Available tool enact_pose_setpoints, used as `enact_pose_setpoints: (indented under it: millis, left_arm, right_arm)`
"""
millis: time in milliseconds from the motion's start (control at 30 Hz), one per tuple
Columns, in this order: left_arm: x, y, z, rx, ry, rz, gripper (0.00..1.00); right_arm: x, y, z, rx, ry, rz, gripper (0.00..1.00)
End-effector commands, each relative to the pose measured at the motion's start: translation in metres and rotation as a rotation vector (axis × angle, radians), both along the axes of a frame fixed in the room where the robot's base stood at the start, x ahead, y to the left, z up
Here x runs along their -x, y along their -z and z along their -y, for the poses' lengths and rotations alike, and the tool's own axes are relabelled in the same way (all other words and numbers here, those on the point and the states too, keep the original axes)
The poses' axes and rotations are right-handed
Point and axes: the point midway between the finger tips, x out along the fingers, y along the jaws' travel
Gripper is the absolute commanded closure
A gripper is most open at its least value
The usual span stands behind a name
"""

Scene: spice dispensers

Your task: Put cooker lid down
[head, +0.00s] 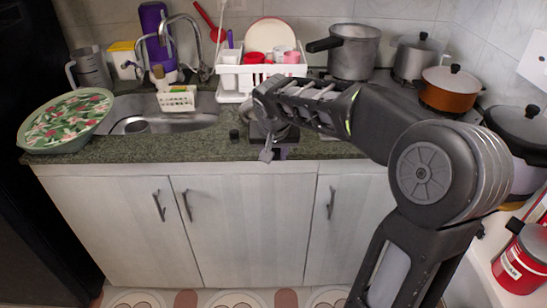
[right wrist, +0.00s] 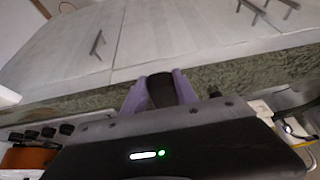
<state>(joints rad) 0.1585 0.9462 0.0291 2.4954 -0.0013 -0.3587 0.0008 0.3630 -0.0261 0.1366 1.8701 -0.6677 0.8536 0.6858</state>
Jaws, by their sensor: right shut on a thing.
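My right gripper (head: 276,150) is over the front edge of the counter, in the middle of the head view. In the right wrist view its purple fingers (right wrist: 160,90) are shut on a black piece (right wrist: 161,86), which looks like a handle. The arm and gripper hide most of this piece, so I cannot tell its full shape or whether it touches the counter. A grey pressure cooker (head: 354,58) with a long black handle stands at the back of the counter. My left gripper is not in view.
Green countertop (head: 190,146) shows left of my gripper, with a small black object (head: 234,135) on it. A floral tray (head: 68,122), sink (head: 190,117) and white dish rack (head: 233,75) stand left and behind. An orange pot (head: 450,90) and silver pot (head: 412,62) stand right.

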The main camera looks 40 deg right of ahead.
Motion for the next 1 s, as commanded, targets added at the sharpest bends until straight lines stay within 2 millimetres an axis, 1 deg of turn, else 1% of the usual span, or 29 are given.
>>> enact_pose_setpoints:
  millis: [33, 133, 400, 433, 667, 1000]
  left_arm:
    - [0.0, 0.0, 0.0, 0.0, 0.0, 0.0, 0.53]
    - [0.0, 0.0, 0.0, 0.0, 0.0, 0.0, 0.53]
    - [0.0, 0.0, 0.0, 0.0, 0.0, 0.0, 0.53]
    - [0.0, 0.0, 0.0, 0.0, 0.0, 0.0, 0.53]
    - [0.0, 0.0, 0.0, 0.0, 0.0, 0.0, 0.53]
    - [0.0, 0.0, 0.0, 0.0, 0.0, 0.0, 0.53]
  right_arm:
    - [-0.001, 0.006, 0.0, 0.001, 0.0, 0.003, 1.0]
    - [-0.001, 0.013, 0.0, 0.002, -0.001, 0.005, 1.0]
    - [-0.001, 0.014, 0.0, 0.001, 0.0, 0.005, 1.0]
    - [0.0, 0.016, 0.0, -0.001, 0.0, 0.001, 0.63]
    - [0.0, 0.016, 0.0, -0.001, 0.0, 0.001, 0.44]
    - [0.001, 0.013, -0.001, 0.0, 0.0, 0.002, 0.44]
